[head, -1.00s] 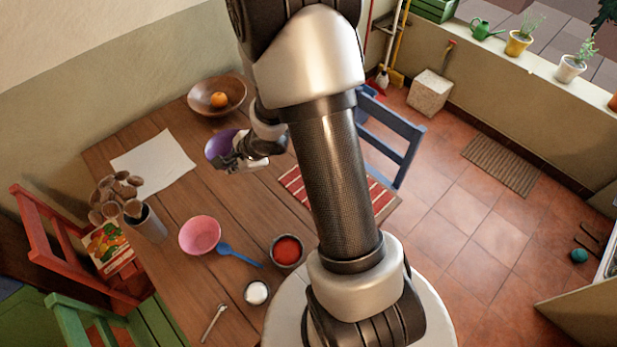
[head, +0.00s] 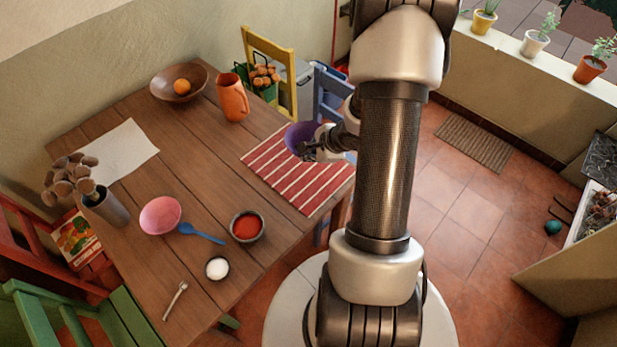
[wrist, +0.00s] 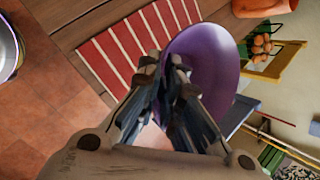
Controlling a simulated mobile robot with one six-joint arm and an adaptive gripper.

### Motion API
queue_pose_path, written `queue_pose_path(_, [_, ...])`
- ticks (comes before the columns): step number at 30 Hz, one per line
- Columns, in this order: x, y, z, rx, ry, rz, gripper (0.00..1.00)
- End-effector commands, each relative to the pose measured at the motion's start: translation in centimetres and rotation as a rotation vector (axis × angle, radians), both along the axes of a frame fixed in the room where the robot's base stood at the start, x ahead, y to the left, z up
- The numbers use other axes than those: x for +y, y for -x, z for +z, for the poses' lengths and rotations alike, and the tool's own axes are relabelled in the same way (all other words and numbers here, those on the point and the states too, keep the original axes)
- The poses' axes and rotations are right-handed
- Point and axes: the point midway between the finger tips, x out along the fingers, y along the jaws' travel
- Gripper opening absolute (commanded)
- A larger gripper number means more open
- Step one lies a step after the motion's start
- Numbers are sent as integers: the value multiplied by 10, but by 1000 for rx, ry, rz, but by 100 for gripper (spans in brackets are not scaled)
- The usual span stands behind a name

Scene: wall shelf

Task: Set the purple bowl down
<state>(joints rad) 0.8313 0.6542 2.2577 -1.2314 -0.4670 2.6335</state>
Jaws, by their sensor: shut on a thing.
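The purple bowl (head: 300,136) is held by my gripper (head: 310,151) at the far right end of the wooden table, over or beside the red striped mat (head: 283,175). In the wrist view the purple bowl (wrist: 203,62) fills the upper middle, and my gripper (wrist: 165,65) is shut on its rim. The bowl looks tilted in the wrist view, with the striped mat (wrist: 128,48) to its left. I cannot tell how high the bowl is above the mat.
An orange jug (head: 232,98) and a wooden bowl with an orange (head: 166,92) stand towards the back. A pink bowl (head: 160,216), blue spoon (head: 203,234) and red-filled bowl (head: 247,227) are nearer. Most of the striped mat is bare. A blue chair (head: 328,92) stands behind the table's right end.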

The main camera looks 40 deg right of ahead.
Motion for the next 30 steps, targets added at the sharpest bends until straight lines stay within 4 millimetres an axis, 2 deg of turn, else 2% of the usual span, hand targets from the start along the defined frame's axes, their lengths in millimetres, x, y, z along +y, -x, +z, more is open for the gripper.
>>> queue_pose_path(1, [1, 0, -18, 1, -2, 0, 0])
queue_pose_path(12, [1, 0, -117, 2, -1, 0, 0])
queue_pose_path(16, [1, 0, -139, 0, -1, 1, 0])
queue_pose_path(23, [0, 0, -152, 0, 1, 1, 0])
queue_pose_path(30, [0, 0, -188, 1, 0, 0, 0])
